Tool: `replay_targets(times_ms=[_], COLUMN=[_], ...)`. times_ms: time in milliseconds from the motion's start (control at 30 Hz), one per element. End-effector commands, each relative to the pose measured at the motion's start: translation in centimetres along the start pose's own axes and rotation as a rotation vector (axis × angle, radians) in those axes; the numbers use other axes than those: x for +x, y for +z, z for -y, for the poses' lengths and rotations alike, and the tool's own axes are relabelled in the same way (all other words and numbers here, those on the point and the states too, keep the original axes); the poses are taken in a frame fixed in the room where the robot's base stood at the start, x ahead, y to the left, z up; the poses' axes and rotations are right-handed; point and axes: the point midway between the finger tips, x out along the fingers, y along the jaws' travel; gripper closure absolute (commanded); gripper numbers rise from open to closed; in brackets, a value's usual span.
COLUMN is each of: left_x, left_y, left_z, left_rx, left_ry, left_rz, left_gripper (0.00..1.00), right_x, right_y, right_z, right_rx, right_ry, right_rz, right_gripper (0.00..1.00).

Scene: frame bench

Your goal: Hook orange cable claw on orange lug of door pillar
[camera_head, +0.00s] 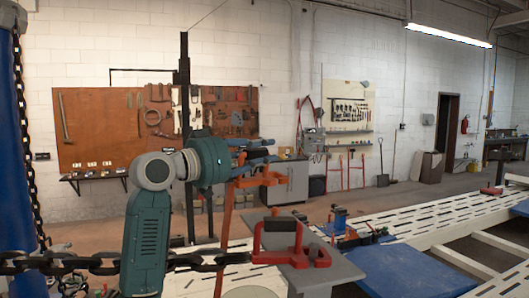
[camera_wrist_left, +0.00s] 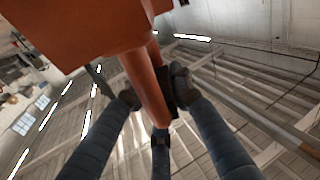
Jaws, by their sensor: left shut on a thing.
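My left gripper (camera_head: 262,152) is shut on the orange cable claw (camera_head: 262,179), held in the air left of centre in the head view. In the left wrist view, its dark blue fingers (camera_wrist_left: 160,110) close around an orange bar (camera_wrist_left: 146,78), with a larger orange block (camera_wrist_left: 85,28) above. An orange strip (camera_head: 226,236) hangs below the gripper in the head view; I cannot tell whether it joins the claw. I cannot pick out an orange lug or tell which part is the door pillar. My right gripper is out of view.
A red claw (camera_head: 308,256) on a dark chain (camera_head: 70,264) sits at a grey plate (camera_head: 335,268) below the gripper. A white slotted frame (camera_head: 430,222) and a blue panel (camera_head: 415,270) lie to the right. A blue column (camera_head: 8,130) stands at far left.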

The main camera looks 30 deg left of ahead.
Motion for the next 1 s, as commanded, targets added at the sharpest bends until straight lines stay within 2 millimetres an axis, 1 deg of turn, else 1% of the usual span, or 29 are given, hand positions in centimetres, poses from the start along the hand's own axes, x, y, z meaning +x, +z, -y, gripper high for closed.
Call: replay_targets(times_ms=[133, 200, 300, 1000], left_x=[-0.1, -0.3, -0.3, -0.8], left_y=[-0.3, -0.5, 0.6, 5.7], left_z=[0.0, 0.1, 0.2, 1.0], left_rx=[-0.048, -0.11, -0.102, -0.1], left_ry=[0.003, 0.005, 0.005, 0.005], left_rz=[-0.001, 0.005, 0.006, 0.004], left_gripper=[1.0, 1.0, 1.0, 1.0], right_x=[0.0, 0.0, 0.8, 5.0], right_y=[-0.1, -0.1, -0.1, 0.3], right_z=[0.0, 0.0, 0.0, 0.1], right_rx=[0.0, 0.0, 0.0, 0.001], right_ry=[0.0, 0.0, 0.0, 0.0], right_rz=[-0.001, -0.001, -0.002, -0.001], right_gripper=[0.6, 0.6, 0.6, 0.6])
